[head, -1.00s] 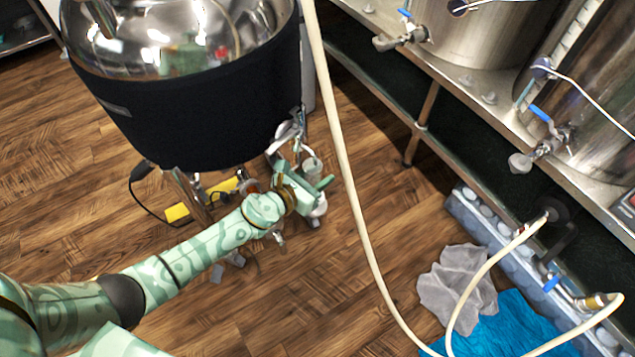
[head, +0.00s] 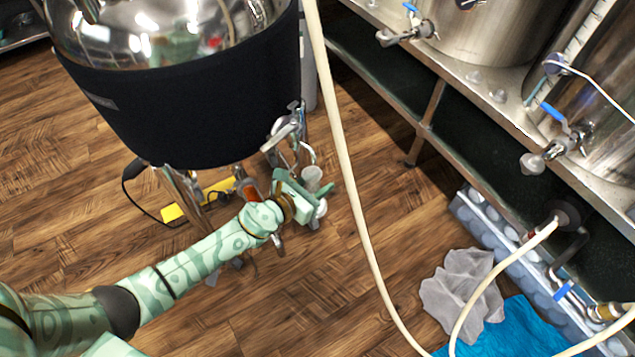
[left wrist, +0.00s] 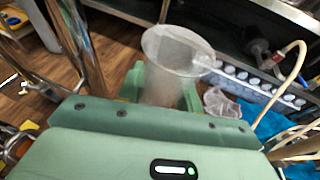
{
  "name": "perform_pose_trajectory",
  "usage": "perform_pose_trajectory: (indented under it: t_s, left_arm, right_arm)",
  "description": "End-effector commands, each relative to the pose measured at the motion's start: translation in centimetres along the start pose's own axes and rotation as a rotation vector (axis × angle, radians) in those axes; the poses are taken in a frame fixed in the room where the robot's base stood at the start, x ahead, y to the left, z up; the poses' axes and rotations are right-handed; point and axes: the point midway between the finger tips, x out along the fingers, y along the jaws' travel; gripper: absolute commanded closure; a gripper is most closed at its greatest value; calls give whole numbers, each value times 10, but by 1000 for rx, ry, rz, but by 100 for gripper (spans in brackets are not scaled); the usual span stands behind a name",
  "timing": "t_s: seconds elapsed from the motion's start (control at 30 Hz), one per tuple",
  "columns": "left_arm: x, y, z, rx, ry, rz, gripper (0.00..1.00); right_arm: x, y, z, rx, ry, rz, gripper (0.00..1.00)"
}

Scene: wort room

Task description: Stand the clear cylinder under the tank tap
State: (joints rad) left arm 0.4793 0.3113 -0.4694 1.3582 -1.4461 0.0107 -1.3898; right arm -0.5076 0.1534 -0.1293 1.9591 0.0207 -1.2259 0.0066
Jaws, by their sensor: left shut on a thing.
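The clear cylinder (left wrist: 176,55) is upright between the fingers of my left gripper (left wrist: 165,85), which is shut on it. In the head view the cylinder's rim (head: 312,173) shows just beyond my left gripper (head: 318,190). The tank (head: 190,110) is a steel vessel with a black jacket, at the upper left. Its tap (head: 287,130) is on its lower right side, with the spout just above and close to the cylinder. I cannot tell whether the cylinder's foot touches the floor. My right gripper is not in view.
A pale hose (head: 345,170) hangs down the middle. Steel kettles with blue-handled taps stand on a rack (head: 440,105) at the right. A grey cloth (head: 460,290) and a blue cloth (head: 515,325) lie on the floor. Something yellow (head: 172,213) lies near the tank's legs.

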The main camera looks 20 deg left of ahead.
Motion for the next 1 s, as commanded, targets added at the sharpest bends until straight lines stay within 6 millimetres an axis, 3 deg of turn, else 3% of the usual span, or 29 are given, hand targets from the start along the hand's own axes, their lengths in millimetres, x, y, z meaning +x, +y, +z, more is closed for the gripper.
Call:
perform_pose_trajectory:
  t_s: [0.17,0.2,0.27,0.63,1.0]
  left_arm:
    - [1,0,-3,0,0,0,88]
    - [1,0,-2,0,0,0,56]
    - [1,0,-2,0,0,0,42]
    - [-2,0,2,0,-1,0,42]
    - [-84,0,0,0,2,0,42]
  right_arm:
    - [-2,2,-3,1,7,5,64]
    - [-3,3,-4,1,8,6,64]
    - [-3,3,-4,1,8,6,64]
    - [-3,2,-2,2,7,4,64]
    - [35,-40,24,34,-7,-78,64]
